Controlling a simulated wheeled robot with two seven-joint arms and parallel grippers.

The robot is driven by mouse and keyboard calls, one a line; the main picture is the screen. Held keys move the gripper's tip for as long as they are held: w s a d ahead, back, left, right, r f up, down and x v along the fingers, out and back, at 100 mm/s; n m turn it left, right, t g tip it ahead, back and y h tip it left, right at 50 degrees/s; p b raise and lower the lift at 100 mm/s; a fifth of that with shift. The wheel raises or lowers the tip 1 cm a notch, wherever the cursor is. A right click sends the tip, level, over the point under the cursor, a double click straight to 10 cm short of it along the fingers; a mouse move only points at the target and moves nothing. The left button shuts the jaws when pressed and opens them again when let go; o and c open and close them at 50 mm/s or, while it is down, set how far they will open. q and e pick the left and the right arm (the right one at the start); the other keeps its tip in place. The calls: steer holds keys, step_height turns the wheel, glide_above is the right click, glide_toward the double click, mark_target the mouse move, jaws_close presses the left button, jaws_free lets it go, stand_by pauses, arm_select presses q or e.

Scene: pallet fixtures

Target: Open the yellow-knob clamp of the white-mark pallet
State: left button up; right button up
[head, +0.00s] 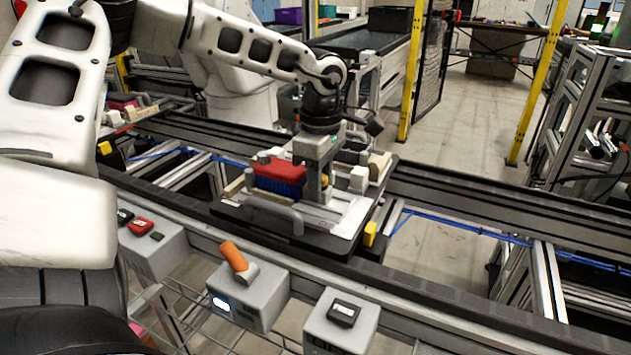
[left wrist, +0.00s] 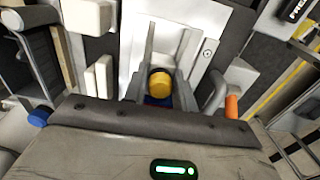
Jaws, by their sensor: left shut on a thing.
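The pallet (head: 345,243) is a dark plate with a handle at its front and a white fixture plate (head: 335,215) on top. A red block (head: 277,168) over a blue part (head: 277,184) sits on it. My left gripper (head: 318,185) points down at the fixture beside the red block. The yellow knob (left wrist: 160,83) lies between its two grey fingers in the left wrist view, and the fingers are shut on it. In the head view the knob (head: 325,181) is mostly hidden by the fingers. I cannot make out a white mark.
The pallet rests on a dark conveyor rail (head: 450,195). Another fixture (head: 130,108) stands at the far left. The rail right of the pallet is clear.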

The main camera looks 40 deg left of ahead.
arm_select(q)
steer(key=shift+d, duration=0.15)
arm_select(e)
steer(key=shift+f, duration=0.15)
